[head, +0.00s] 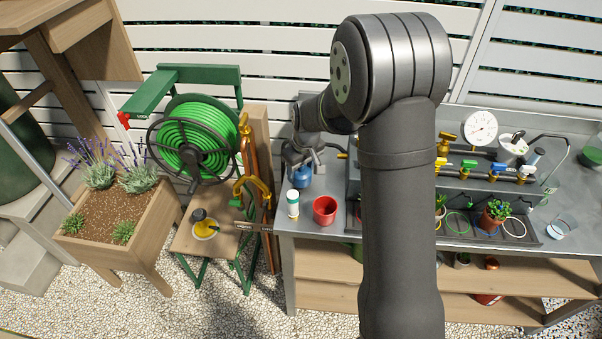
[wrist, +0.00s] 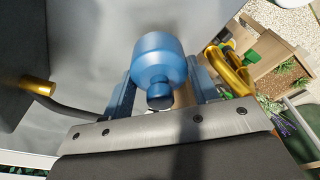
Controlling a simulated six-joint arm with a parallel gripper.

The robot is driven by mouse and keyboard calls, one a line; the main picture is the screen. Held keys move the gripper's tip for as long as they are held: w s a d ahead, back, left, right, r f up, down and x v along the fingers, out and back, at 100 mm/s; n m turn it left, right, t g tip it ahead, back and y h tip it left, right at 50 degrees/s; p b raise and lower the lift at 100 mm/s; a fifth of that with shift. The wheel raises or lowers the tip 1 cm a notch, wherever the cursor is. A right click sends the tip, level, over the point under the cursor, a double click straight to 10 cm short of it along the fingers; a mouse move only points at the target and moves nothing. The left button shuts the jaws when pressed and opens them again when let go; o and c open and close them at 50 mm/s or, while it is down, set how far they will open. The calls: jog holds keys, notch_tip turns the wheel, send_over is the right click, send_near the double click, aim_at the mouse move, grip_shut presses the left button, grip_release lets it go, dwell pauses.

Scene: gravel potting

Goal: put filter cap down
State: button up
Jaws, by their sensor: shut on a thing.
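The blue filter cap (head: 303,177) is in my gripper (head: 302,161) at the left end of the grey bench. In the wrist view, the cap (wrist: 160,62) is a rounded blue body with a small knob, sitting between the two fingers of my gripper (wrist: 160,95). The fingers are shut on it. The cap is low over the bench top (head: 312,238), towards its back edge. I cannot tell whether it touches the surface. My arm hides part of the bench to the right.
A white bottle with a green band (head: 293,204) and a red cup (head: 325,210) stand just in front of the cap. Brass pipework (head: 258,188) and the green hose reel (head: 190,140) are to the left. A gauge (head: 480,128) and valves stand at the right.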

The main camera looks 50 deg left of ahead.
aim_at(305, 174)
jog(key=shift+f, duration=0.85)
jog(key=o, duration=1)
jog(key=shift+f, duration=0.1)
jog(key=r, duration=0.4)
jog(key=d+r, duration=0.1)
jog(key=r, duration=0.3)
jog(key=d+r, duration=0.1)
jog(key=r, duration=0.3)
jog(key=shift+r, duration=0.1)
